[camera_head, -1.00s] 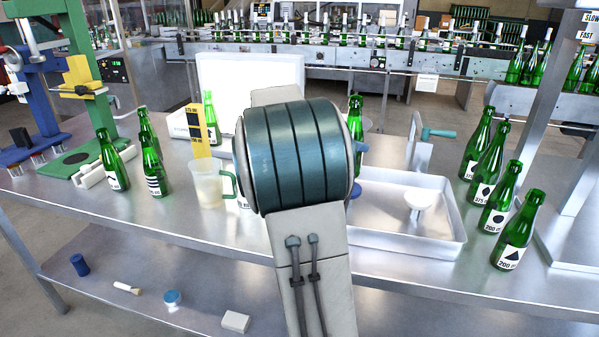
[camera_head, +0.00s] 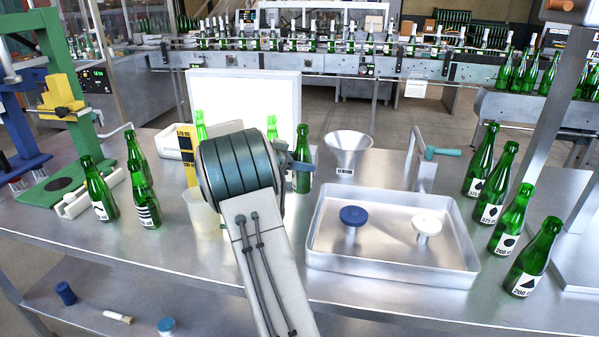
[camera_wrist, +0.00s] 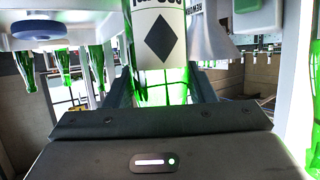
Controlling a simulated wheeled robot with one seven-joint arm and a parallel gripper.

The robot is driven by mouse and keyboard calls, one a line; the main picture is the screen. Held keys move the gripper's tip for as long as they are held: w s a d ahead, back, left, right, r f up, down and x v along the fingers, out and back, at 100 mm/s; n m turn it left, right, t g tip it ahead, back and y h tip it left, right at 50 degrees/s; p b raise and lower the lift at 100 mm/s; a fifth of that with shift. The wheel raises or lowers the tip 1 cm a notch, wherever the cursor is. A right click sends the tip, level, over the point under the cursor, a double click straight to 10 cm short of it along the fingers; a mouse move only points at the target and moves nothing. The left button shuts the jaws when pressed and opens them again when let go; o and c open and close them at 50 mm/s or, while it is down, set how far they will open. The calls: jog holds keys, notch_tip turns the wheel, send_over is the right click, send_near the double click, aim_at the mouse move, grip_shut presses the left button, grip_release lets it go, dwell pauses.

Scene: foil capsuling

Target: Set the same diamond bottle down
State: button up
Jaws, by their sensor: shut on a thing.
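The diamond bottle, green with a black diamond on a white label, is in the wrist view (camera_wrist: 163,40), which shows the scene upside down. My gripper (camera_wrist: 163,88) is shut on it, with a dark finger on each side of the glass beside the label. In the head view the bottle (camera_head: 303,145) appears to be the upright one just right of my arm, left of the funnel. Its base is close to the bench top (camera_head: 330,292); I cannot tell whether it touches. My wrist covers most of my gripper in the head view.
A metal funnel (camera_head: 348,150) labelled REWORK stands right of the bottle. A metal tray (camera_head: 455,272) holds a blue knob (camera_head: 353,215) and a white one (camera_head: 427,225). Green bottles line the right edge and stand at left. A bright white panel (camera_head: 245,95) stands behind.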

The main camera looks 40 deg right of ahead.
aim_at(298, 174)
jog(key=shift+w+f, duration=0.3)
jog(key=shift+f, duration=0.1)
jog(key=shift+f+p, duration=0.35)
jog(key=shift+f, duration=1.4)
jog(key=shift+f, duration=0.15)
jog(key=o, duration=1.3)
jog(key=shift+a+r, duration=0.25)
jog(key=shift+b+v, duration=0.65)
jog(key=shift+v, duration=2.9)
